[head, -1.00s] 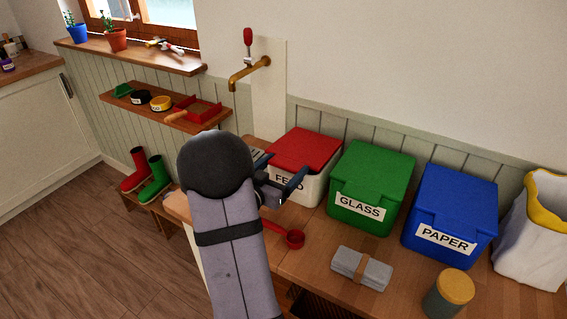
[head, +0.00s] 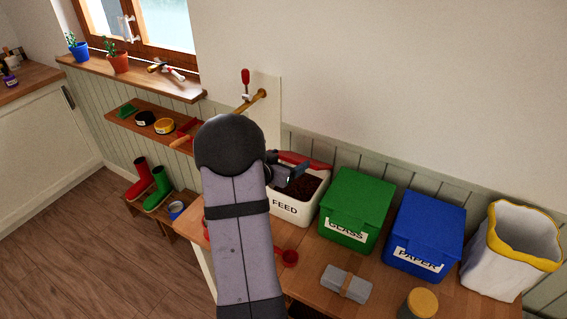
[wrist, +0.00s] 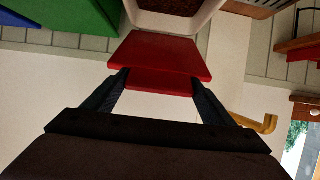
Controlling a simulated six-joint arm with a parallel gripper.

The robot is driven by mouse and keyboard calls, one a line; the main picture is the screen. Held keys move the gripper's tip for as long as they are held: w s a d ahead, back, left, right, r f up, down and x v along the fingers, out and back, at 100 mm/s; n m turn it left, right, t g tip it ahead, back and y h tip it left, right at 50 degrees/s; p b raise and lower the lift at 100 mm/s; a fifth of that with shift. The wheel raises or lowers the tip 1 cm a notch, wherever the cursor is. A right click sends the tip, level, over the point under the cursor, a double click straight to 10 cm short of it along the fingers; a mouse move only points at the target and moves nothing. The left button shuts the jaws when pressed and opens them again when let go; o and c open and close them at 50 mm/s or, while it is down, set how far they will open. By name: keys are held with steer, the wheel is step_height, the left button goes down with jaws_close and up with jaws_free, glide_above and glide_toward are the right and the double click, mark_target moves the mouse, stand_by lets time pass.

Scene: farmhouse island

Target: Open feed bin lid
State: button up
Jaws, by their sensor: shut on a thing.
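The white feed bin (head: 290,207), labelled FEED, stands on the wooden counter beside the green bin. Its red lid (head: 305,160) is raised at the back, and dark brown feed shows inside the bin. In the wrist view the red lid (wrist: 160,58) lies between the two fingers of my gripper (wrist: 160,82), which is shut on its edge. The feed bin's white rim (wrist: 205,18) and the feed show beyond the lid. In the head view my gripper (head: 295,178) is above the bin, and my arm hides the bin's left side.
A green GLASS bin (head: 355,210) and a blue PAPER bin (head: 425,235) stand to the right.

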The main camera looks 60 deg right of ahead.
steer(key=d+r+p, duration=0.2)
steer(key=d+r, duration=0.1)
steer(key=d+r+p, duration=0.2)
steer(key=d+r, duration=0.1)
steer(key=shift+r+p, duration=0.25)
steer(key=shift+p, duration=0.1)
steer(key=shift+c, duration=0.2)
steer(key=d+r+p, duration=0.2)
steer(key=d+p, duration=0.2)
steer(key=d, duration=0.1)
steer(key=shift+d+r, duration=0.2)
steer(key=shift+d, duration=0.1)
steer(key=shift+o, duration=0.2)
steer(key=shift+d+y+p, duration=0.6)
steer(key=shift+d+p, duration=0.6)
steer(key=shift+d, duration=0.1)
steer(key=o, duration=1.3)
steer(key=shift+o, duration=1)
steer(key=shift+a+f, duration=0.1)
